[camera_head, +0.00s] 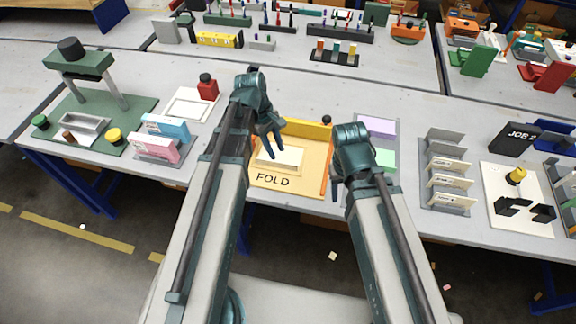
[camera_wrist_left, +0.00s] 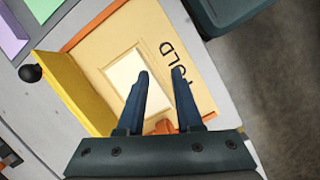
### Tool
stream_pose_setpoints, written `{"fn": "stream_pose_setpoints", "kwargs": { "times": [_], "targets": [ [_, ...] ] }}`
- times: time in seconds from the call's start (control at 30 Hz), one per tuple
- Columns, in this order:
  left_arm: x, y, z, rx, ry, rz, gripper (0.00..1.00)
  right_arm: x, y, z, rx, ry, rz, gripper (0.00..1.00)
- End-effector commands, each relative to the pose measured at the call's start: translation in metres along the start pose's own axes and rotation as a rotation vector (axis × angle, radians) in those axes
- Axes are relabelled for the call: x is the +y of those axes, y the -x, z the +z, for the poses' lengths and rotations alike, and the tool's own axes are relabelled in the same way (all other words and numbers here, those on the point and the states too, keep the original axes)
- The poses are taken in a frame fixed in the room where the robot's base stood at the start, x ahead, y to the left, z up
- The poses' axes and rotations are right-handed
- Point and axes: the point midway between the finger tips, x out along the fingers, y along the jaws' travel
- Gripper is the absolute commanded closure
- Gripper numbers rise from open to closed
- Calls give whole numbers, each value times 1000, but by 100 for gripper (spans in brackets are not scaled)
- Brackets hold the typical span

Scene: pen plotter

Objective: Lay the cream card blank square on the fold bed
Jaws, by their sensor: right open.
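The fold bed (camera_head: 302,182) is a yellow-orange board marked FOLD, with a raised yellow fence at its back and orange side strips. The cream card blank (camera_head: 289,157) lies on its middle, within or over a pale rectangular outline. In the left wrist view the card (camera_wrist_left: 125,72) looks flat and roughly in line with the outline on the bed (camera_wrist_left: 205,100). My left gripper (camera_head: 274,152) is open above the card's edge. Its fingers (camera_wrist_left: 162,72) are apart, one overlapping the card in the picture. My right gripper (camera_head: 338,190) is open and empty by the bed's right side, partly hidden by its wrist.
A black knob (camera_head: 326,119) stands at the fence. Lilac (camera_head: 377,126) and green (camera_head: 385,159) pads lie right of the bed, then a grey card rack (camera_head: 447,170). A press (camera_head: 80,65) and a pink and blue card holder (camera_head: 160,138) stand left.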

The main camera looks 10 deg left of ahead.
Motion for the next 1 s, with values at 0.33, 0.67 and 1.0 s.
{"fn": "stream_pose_setpoints", "kwargs": {
  "times": [0.33,0.67,1.0],
  "targets": [
    [-43,-36,116,166,-1097,-277,65,0,0,0,0,0,0,50],
    [-51,-39,132,189,-1366,-362,65,0,0,0,0,0,0,50],
    [-51,-39,132,188,-1361,-360,65,0,0,0,0,0,0,50]
  ]
}}
